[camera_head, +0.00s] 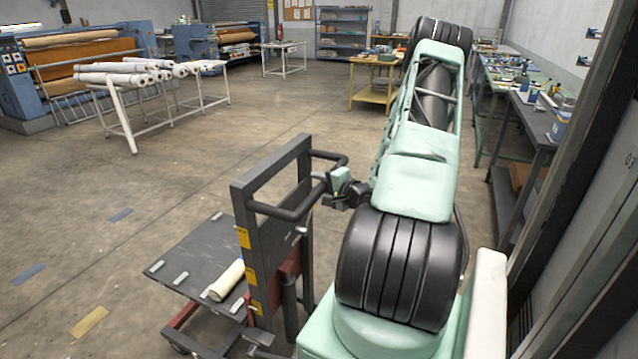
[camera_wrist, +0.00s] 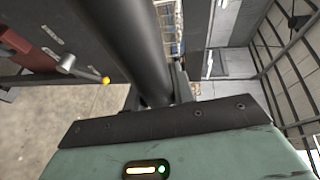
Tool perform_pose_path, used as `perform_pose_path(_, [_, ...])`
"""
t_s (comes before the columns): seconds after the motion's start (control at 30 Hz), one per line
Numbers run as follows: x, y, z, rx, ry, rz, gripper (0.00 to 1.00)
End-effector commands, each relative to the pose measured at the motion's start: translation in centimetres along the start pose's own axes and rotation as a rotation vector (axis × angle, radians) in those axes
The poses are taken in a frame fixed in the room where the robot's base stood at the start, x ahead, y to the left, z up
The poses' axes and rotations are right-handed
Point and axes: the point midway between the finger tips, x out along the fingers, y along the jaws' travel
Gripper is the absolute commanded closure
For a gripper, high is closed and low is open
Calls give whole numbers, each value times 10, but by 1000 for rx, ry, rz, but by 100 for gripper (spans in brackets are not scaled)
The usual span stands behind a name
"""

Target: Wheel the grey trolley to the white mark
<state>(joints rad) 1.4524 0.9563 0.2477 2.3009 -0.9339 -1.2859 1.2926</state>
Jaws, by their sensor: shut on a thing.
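The grey trolley (camera_head: 205,250) stands on the concrete floor just ahead and left of my base, with a dark flat deck, an upright frame and a dark bar handle (camera_head: 285,212). A pale roll (camera_head: 227,280) lies on its deck. My gripper (camera_head: 324,190) is at the near side of the handle and is shut on it. In the wrist view the dark handle bar (camera_wrist: 130,40) runs down to my gripper (camera_wrist: 165,100), whose fingertips are mostly hidden. I see no clearly white mark on the floor.
Blue floor patches (camera_head: 121,215) and a yellow patch (camera_head: 89,321) lie left of the trolley. A white rack with rolls (camera_head: 125,90) stands at the left back. A workbench (camera_head: 530,118) and a dark post (camera_head: 575,150) line the right. The middle floor is open.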

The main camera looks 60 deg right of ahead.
Motion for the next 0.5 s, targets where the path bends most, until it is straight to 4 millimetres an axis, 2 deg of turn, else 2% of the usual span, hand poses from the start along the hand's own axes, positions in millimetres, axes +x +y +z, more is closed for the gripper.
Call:
perform_pose_path(0.17, [-4,4,-2,2,8,12,100])
perform_pose_path(0.2, [-4,4,-3,2,8,12,72])
perform_pose_path(0.27, [-4,4,-3,2,8,13,55])
perform_pose_path(0.5, [-3,3,-2,1,6,8,53])
